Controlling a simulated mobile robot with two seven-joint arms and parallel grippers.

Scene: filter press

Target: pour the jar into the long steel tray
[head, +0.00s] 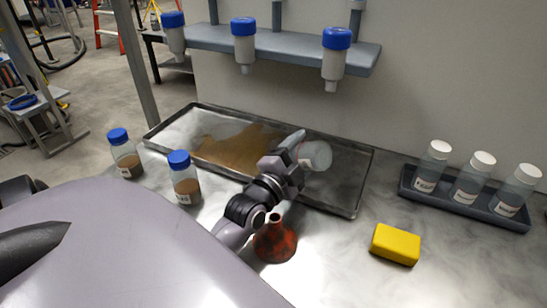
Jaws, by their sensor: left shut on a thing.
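The long steel tray (340,197) lies on the bench below the shelf. A brown, wet-looking patch (228,149) spreads over its left and middle part; its right part looks bare grey. My left gripper (292,152) is over the tray's right half, shut on a clear jar (317,155). The jar is tipped over and looks mostly empty. The gripper hides part of it, and I cannot see anything flowing from it. My right gripper is not in view.
Two blue-lidded jars (126,157) (184,181) with brown contents stand left, in front of the tray. A red funnel-shaped object (275,241) is close by my left wrist. A yellow block (396,244) and a rack (465,208) of white-capped bottles are right. Blue-capped filters (336,62) hang from the shelf.

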